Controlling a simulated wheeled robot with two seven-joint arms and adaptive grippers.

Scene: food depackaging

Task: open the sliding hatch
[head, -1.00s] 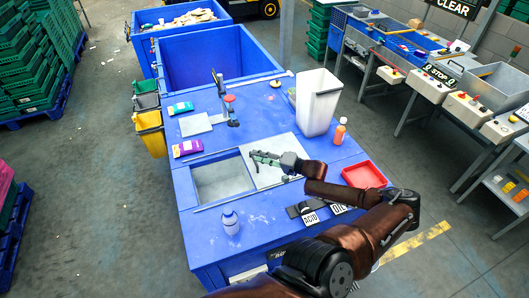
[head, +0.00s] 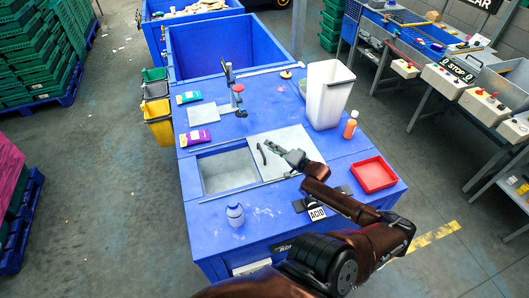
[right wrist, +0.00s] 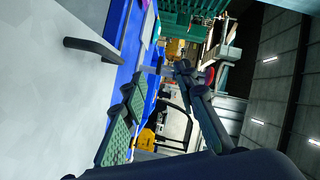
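The sliding hatch (head: 292,140) is a pale grey plate in the blue table top. It lies to the right of a rectangular opening (head: 228,171), which shows uncovered with a grey interior. A short dark bar handle (head: 262,154) stands near the plate's left edge; the handle also shows in the right wrist view (right wrist: 92,46). My right gripper (head: 271,147) is over the plate, just right of the handle. In the right wrist view its fingers (right wrist: 160,118) are spread with nothing between them, and the handle lies apart from them. My left gripper is not in view.
A red tray (head: 374,174) is at the right edge. A grey-blue bottle (head: 235,214) stands in front of the opening. Purple (head: 195,137) and teal (head: 188,97) packets lie at left.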

